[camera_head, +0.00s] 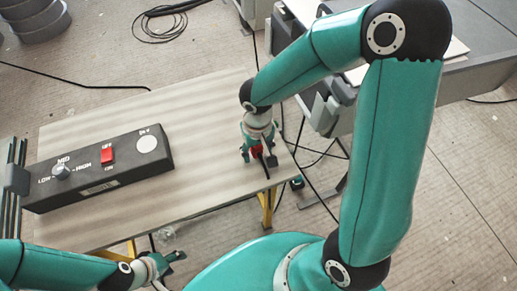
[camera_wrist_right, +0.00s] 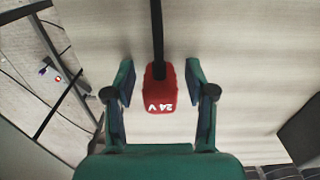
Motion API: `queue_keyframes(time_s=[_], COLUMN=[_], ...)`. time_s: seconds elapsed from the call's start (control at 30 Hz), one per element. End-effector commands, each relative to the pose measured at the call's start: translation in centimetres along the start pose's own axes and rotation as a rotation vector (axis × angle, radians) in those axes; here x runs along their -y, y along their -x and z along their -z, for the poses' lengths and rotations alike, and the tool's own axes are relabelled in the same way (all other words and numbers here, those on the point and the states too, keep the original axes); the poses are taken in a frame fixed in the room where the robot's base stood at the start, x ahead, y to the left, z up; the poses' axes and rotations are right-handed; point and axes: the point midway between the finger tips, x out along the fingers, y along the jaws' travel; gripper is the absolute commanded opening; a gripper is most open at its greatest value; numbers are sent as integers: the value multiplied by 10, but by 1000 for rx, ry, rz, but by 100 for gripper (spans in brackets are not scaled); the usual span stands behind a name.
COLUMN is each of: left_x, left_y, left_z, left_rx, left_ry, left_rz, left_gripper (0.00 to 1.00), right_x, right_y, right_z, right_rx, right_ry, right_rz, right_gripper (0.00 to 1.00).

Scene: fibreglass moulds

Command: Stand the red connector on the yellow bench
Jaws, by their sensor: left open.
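The red connector (camera_wrist_right: 160,92), marked 24 V, has a black cable running from its far end in the right wrist view. In the head view it shows as a small red patch (camera_head: 257,151) under my right gripper, near the right end of the bench (camera_head: 205,190), which has a pale top and yellow legs. My right gripper (camera_wrist_right: 160,82) is open, with one finger on each side of the connector and a gap on both sides. My left gripper (camera_head: 172,264) is open and empty at the lower left, off the bench's front edge. Whether the connector touches the bench top is unclear.
A black control box (camera_head: 100,168) with a knob, a red switch and a round white 24 V spot lies across the bench's left half. The bench top between box and connector is clear. A grey table (camera_head: 470,72) stands at upper right; loose cables lie on the floor.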

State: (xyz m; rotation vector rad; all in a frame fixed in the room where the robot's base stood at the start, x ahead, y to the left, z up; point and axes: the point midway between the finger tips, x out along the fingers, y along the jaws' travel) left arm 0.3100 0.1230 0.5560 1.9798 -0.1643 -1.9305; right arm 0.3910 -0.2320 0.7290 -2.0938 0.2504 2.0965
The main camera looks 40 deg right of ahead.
Motion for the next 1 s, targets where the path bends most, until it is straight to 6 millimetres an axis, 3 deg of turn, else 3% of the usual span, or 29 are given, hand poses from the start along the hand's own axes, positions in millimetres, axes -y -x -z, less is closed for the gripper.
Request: queue_keyframes(time_s=[0.33, 0.8, 1.0], left_x=[-2, -7, -8], left_y=[5, 19, 21], left_z=[0, 0, 0], left_rx=[0, 0, 0], left_ry=[0, 0, 0], left_rz=[0, 0, 0], left_gripper=[52, 52, 52], right_x=[0, 1, 0], right_y=[12, 100, 120], right_z=[1, 1, 0], right_rx=[-4, -4, -1], right_ry=[-1, 1, 1], right_rz=[0, 1, 0], right_gripper=[55, 55, 55])
